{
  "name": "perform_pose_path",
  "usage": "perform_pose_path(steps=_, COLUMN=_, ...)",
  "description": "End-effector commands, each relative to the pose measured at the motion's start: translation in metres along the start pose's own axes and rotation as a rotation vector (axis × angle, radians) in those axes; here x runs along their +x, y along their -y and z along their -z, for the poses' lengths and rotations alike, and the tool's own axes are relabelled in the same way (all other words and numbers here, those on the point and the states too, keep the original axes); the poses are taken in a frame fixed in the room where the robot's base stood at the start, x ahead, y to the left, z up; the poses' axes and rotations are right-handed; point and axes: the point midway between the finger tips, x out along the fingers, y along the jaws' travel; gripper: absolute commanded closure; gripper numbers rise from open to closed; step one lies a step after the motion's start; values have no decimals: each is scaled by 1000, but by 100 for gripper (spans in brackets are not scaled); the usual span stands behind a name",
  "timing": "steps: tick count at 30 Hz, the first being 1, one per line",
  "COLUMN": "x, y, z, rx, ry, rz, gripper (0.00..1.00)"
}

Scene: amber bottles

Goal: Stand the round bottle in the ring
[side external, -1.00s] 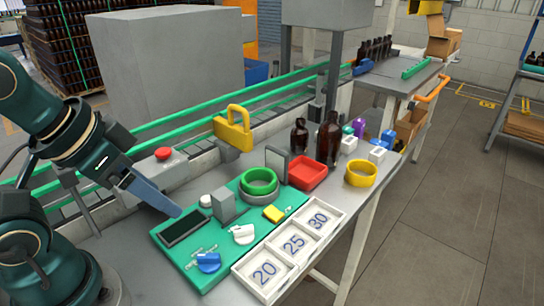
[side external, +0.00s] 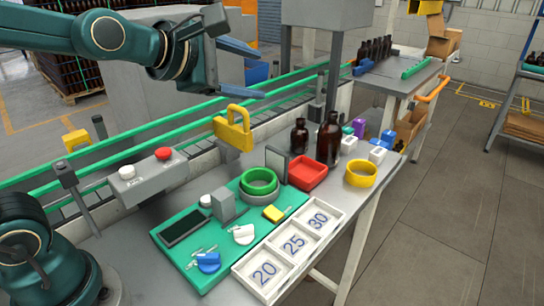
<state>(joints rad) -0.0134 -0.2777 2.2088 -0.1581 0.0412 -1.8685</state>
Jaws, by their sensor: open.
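Two dark amber bottles stand upright side by side at the bench's middle: a shorter one with rounded shoulders (side external: 299,138) and a taller one (side external: 328,142). I cannot tell for sure which is the round bottle. A green ring (side external: 259,178) sits on a grey ring base at the back of the green mat (side external: 180,262), with nothing standing in it. A yellow ring (side external: 361,173) lies empty on the bench, right of the bottles. My gripper (side external: 262,73) is raised above the conveyor, left of the bottles and apart from them. Its blue-grey fingers are open and empty, pointing right.
A red tray (side external: 307,172) lies in front of the bottles, with a grey upright plate (side external: 276,163) beside it. A yellow padlock-shaped piece (side external: 233,129) stands by the conveyor. A white tray (side external: 325,240) with numbered compartments is in front. Small boxes (side external: 378,153) stand at right.

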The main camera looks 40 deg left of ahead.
Motion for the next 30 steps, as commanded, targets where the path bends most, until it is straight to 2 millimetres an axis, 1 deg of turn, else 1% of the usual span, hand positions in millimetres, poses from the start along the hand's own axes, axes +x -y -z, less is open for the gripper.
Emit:
perform_pose_path(steps=1, x=16, y=-7, z=0, rx=-137, ry=0, rz=-26, gripper=31)
perform_pose_path(steps=3, x=37, y=-18, z=1, rx=-339, ry=10, rz=-73, gripper=31)
perform_pose_path(steps=5, x=56, y=-25, z=4, rx=-509, ry=20, rz=-111, gripper=31)
perform_pose_path(steps=6, x=68, y=-28, z=7, rx=-617, ry=28, rz=-135, gripper=31)
perform_pose_path(steps=9, x=99, y=-31, z=17, rx=-856, ry=44, rz=-187, gripper=31)
perform_pose_path(steps=11, x=117, y=-28, z=26, rx=-977, ry=49, rz=-212, gripper=31)
perform_pose_path(steps=13, x=138, y=-21, z=38, rx=-1094, ry=49, rz=-236, gripper=31)
perform_pose_path(steps=15, x=156, y=-10, z=50, rx=-1170, ry=36, rz=-250, gripper=31)
perform_pose_path(steps=17, x=170, y=3, z=61, rx=-1201, ry=14, rz=-252, gripper=31)
perform_pose_path(steps=18, x=177, y=12, z=68, rx=-1204, ry=-6, rz=-248, gripper=31)
perform_pose_path(steps=21, x=191, y=36, z=82, rx=-1203, ry=-61, rz=-223, gripper=31)
perform_pose_path(steps=24, x=197, y=52, z=90, rx=-1200, ry=-97, rz=-203, gripper=31)
perform_pose_path(steps=27, x=202, y=58, z=94, rx=-1198, ry=-111, rz=-196, gripper=31)
perform_pose_path(steps=30, x=210, y=57, z=96, rx=-1198, ry=-111, rz=-196, gripper=31)
